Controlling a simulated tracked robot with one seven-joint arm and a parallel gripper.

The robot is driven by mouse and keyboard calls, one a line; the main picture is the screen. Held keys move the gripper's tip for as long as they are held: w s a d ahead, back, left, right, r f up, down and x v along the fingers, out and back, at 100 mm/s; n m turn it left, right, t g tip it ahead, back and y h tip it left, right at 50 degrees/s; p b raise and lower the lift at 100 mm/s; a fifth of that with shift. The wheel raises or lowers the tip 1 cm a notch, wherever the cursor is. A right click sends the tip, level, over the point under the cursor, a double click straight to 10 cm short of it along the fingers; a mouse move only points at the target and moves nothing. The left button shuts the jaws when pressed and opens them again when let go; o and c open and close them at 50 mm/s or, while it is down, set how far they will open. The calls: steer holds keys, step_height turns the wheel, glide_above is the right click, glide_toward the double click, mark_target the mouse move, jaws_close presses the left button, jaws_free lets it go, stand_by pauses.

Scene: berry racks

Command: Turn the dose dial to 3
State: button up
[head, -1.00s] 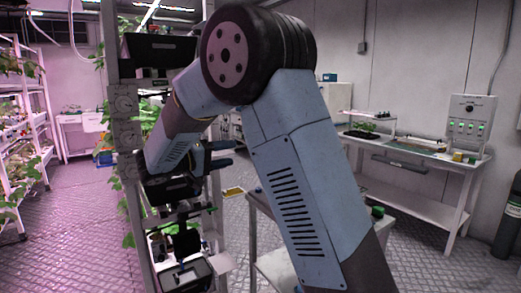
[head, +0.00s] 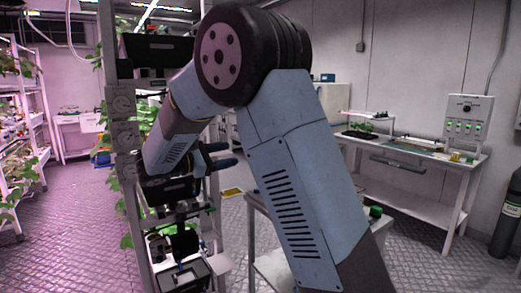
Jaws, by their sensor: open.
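A control panel (head: 468,118) on the right-hand bench also has a dark knob (head: 467,107) above green lights. No numbers are readable, so I cannot tell which is the dose dial or its setting. My gripper (head: 229,155) is open, its two dark fingers apart and pointing right. It is right of the post, and nothing shows between the fingers. My arm hides part of the rack.
Plant racks (head: 22,130) stand at far left. A small table (head: 262,212) is partly behind my arm. A white bench (head: 425,205) runs along the right wall, with a dark gas cylinder (head: 507,225) beside it. Open floor (head: 80,235) lies at left.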

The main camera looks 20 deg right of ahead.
steer(key=x, duration=1.3)
steer(key=shift+d, duration=0.15)
steer(key=shift+f, duration=0.1)
steer(key=c, duration=1)
steer(key=shift+c, duration=0.2)
